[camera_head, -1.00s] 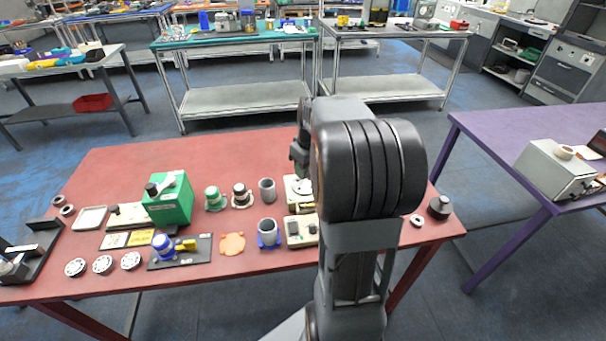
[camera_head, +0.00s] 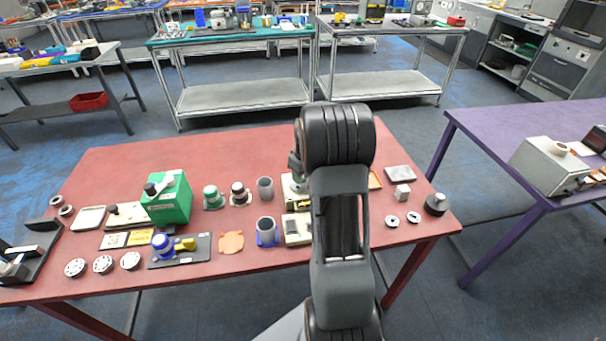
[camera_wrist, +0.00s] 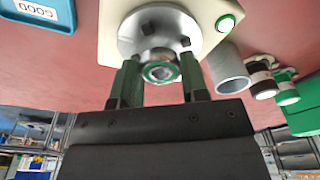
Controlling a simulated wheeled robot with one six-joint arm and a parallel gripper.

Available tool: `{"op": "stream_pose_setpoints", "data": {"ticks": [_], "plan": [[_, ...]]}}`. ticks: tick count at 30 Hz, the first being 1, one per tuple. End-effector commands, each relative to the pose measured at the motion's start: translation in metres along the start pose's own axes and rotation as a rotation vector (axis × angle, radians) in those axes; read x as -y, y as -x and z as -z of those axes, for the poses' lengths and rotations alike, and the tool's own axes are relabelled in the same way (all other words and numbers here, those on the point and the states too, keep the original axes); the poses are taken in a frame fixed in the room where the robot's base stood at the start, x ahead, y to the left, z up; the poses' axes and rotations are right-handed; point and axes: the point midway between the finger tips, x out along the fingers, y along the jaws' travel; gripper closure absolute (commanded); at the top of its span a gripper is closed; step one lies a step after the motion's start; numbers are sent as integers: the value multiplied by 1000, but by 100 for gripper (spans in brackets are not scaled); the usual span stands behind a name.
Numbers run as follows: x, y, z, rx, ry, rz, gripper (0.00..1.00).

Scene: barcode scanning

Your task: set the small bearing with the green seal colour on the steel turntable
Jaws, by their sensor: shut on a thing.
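The small bearing with the green seal (camera_wrist: 160,71) is between the two fingers of my gripper (camera_wrist: 160,62) in the wrist view. The fingers are shut on it. The steel turntable (camera_wrist: 146,22) is a round metal disc with dark bolts on a pale base, directly beyond the fingertips. The bearing overlaps the disc's near part in the picture; I cannot tell whether it touches it. In the head view my arm hides the gripper's tips and most of the turntable, and part of the pale base (camera_head: 287,190) shows.
A blue tray labelled GOOD (camera_wrist: 65,14) lies on the other side.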

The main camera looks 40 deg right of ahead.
Motion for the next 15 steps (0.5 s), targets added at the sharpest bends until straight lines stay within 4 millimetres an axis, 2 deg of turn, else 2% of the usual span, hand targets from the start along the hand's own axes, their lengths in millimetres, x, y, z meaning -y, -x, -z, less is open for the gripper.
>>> {"op": "stream_pose_setpoints", "data": {"ticks": [15], "plan": [[0,-9,-1,-1,0,-1,87]]}}
